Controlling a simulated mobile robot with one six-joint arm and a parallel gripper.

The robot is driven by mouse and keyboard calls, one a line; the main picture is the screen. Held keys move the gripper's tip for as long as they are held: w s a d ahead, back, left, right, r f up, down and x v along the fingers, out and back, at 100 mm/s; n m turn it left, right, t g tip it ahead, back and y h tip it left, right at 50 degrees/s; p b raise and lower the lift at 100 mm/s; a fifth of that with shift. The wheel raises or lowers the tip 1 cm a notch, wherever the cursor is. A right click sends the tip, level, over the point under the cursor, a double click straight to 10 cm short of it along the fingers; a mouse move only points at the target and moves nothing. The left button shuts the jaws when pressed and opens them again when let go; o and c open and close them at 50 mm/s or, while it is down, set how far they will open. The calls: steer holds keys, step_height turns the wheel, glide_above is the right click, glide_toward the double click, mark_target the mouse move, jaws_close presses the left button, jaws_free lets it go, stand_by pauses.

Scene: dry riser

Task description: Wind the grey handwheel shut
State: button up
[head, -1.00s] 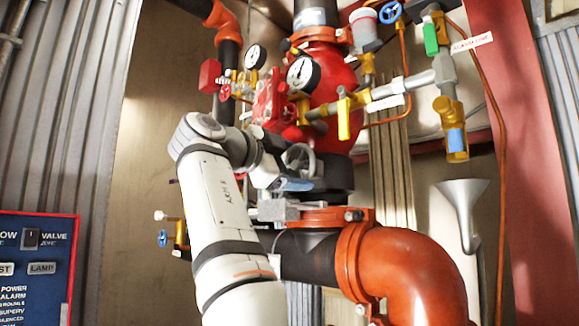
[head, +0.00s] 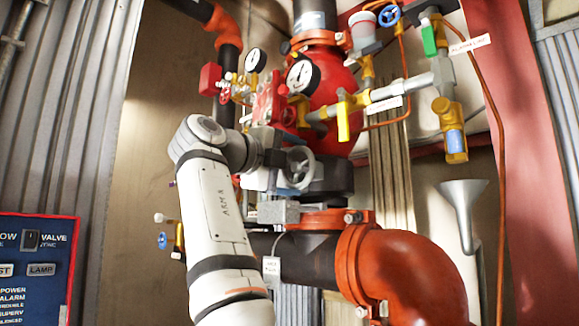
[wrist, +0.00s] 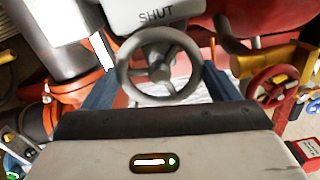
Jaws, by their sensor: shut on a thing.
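The grey handwheel (wrist: 126,68) has a round rim, spokes and a central hub. It sits below a pale grey housing (wrist: 185,12) marked SHUT in the wrist view. My gripper (wrist: 160,76) is shut on the handwheel, with a blue-grey finger on either side of the rim. In the head view the handwheel (head: 312,167) shows at the right of my wrist, beside the black part of the riser. My gripper (head: 284,178) is mostly hidden there.
A red handwheel (wrist: 272,87) on a brass valve is close by on the right in the wrist view. A blue panel (head: 38,265) stands at left.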

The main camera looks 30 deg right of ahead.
steer(key=m, duration=0.5)
steer(key=shift+s, duration=0.1)
steer(key=m, duration=0.2)
steer(key=shift+m, duration=0.3)
steer(key=shift+w+f, duration=0.15)
steer(key=shift+w, duration=0.15)
steer(key=shift+s+m, duration=0.15)
steer(key=shift+m, duration=0.35)
steer(key=o, duration=0.9)
steer(key=v, duration=0.7)
steer(key=shift+s+a, duration=0.15)
steer(key=shift+a, duration=0.15)
